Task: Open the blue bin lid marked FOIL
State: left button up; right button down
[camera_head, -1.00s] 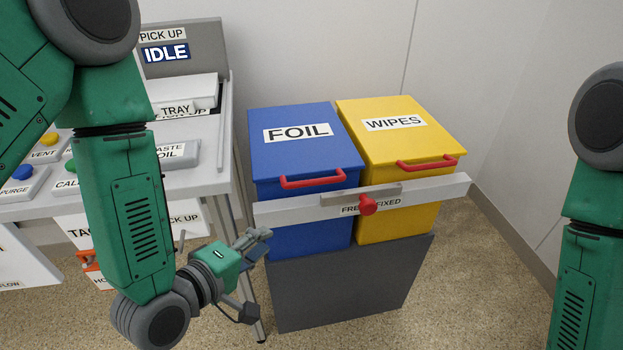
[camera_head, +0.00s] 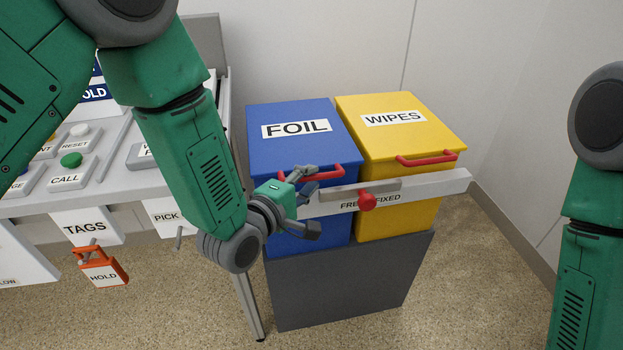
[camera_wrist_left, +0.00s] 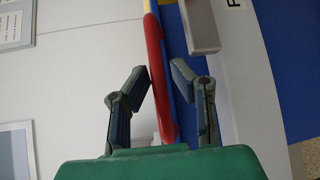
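The blue bin's lid marked FOIL (camera_head: 290,145) is shut, with a red handle (camera_head: 330,177) along its front edge. My right gripper is out of view.
A white bar (camera_head: 445,184) with a red knob (camera_head: 367,201), marked FREE and FIXED, crosses the bin fronts just below the handles. The yellow WIPES bin (camera_head: 420,142) adjoins on the right. A panel table (camera_head: 25,208) stands left, with an orange HOLD tag (camera_head: 105,272) below.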

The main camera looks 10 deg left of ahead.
pick_arm(q)
jog(key=shift+w+d, duration=0.2)
jog(key=shift+w, duration=0.25)
jog(key=shift+c, duration=0.4)
grip_shut()
jog(key=shift+f, duration=0.1)
